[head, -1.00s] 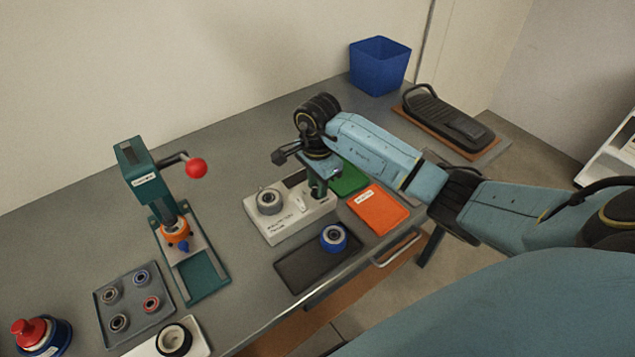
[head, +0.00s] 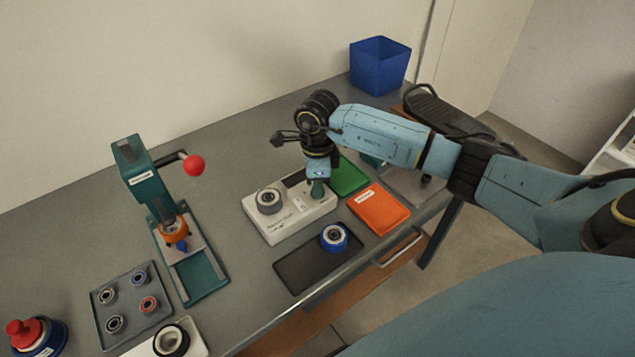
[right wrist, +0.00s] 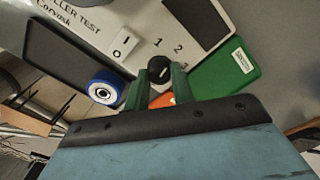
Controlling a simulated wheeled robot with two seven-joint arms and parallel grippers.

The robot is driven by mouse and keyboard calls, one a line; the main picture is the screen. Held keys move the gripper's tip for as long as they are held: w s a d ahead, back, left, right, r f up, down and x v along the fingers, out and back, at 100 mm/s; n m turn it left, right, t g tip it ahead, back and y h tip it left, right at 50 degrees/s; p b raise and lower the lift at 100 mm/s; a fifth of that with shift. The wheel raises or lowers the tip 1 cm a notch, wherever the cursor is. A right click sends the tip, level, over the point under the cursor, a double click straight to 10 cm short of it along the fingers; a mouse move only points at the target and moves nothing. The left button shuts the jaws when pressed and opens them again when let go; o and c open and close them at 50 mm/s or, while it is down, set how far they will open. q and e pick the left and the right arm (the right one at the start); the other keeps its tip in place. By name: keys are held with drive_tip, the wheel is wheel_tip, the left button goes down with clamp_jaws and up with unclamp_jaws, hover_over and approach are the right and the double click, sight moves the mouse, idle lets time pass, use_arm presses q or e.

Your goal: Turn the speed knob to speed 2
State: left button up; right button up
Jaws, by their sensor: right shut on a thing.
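The white roller test unit (head: 285,228) sits on the bench, with a round grey roller (head: 268,200) on its left side. Its black speed knob (right wrist: 159,66) shows in the right wrist view, near the printed digits 1 and 2. A light mark shows on the knob, but its exact pointing is unclear. My right gripper (right wrist: 161,80) is shut on the knob, one green finger at each side. In the head view the right gripper (head: 317,190) points down at the unit's right end and hides the knob. My left gripper is not in view.
A white rocker switch (right wrist: 124,43) is beside the knob. A black mat (head: 300,267) with a blue wheel (head: 334,238) lies in front. A teal press (head: 140,175) stands to the left.

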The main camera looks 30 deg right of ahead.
drive_tip(key=shift+m, duration=0.9)
drive_tip(key=o, duration=1)
wheel_tip(320, 180, up, 13)
drive_tip(key=shift+r+b, duration=0.2)
drive_tip(key=shift+b, duration=0.15)
